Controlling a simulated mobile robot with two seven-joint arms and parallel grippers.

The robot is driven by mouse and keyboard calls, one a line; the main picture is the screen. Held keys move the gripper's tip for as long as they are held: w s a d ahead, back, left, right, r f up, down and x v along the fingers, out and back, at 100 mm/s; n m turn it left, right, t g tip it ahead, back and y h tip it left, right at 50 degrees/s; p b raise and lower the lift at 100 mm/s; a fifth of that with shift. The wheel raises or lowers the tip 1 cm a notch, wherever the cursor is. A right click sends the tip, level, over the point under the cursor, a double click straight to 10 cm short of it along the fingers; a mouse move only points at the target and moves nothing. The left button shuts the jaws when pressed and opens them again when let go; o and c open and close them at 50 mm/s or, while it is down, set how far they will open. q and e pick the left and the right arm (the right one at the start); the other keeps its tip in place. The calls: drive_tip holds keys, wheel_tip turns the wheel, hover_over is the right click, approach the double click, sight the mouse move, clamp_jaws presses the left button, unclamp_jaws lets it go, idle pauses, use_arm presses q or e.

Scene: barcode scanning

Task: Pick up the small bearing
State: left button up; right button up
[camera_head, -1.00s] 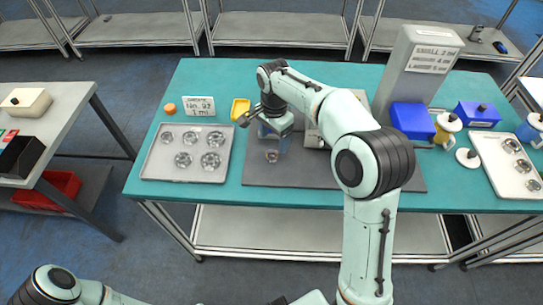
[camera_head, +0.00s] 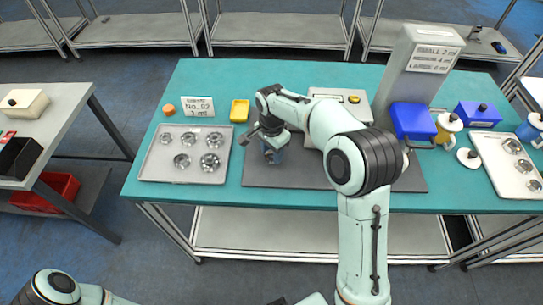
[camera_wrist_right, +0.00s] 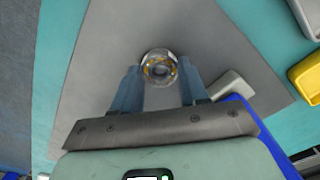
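The small bearing (camera_wrist_right: 160,66), a shiny metal ring with yellowish parts, lies on the grey mat (camera_wrist_right: 85,90) in the right wrist view. My right gripper (camera_wrist_right: 160,78) is open, its two blue fingers apart with the bearing between their tips. I cannot tell whether the fingers touch it. In the head view my right gripper (camera_head: 272,153) points down at the left part of the mat and mostly hides the bearing. My left gripper is out of view; only part of the left arm shows at the bottom left.
A metal tray (camera_head: 148,171) with several bearings lies left of the mat. A yellow bin (camera_head: 240,110) and a sign (camera_head: 198,107) stand behind it. A scale-like device (camera_head: 340,97), blue boxes and a second tray (camera_head: 493,165) are to the right. The mat's front is clear.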

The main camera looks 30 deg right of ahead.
drive_tip(key=shift+c, duration=1.3)
drive_tip(key=shift+r, duration=0.1)
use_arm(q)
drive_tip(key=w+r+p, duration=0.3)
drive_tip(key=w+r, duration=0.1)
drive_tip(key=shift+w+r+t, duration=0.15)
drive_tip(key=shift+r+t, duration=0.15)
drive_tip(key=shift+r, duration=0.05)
use_arm(e)
wheel_tip(320, 180, up, 20)
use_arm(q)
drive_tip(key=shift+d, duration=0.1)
use_arm(e)
drive_tip(key=shift+s, duration=0.1)
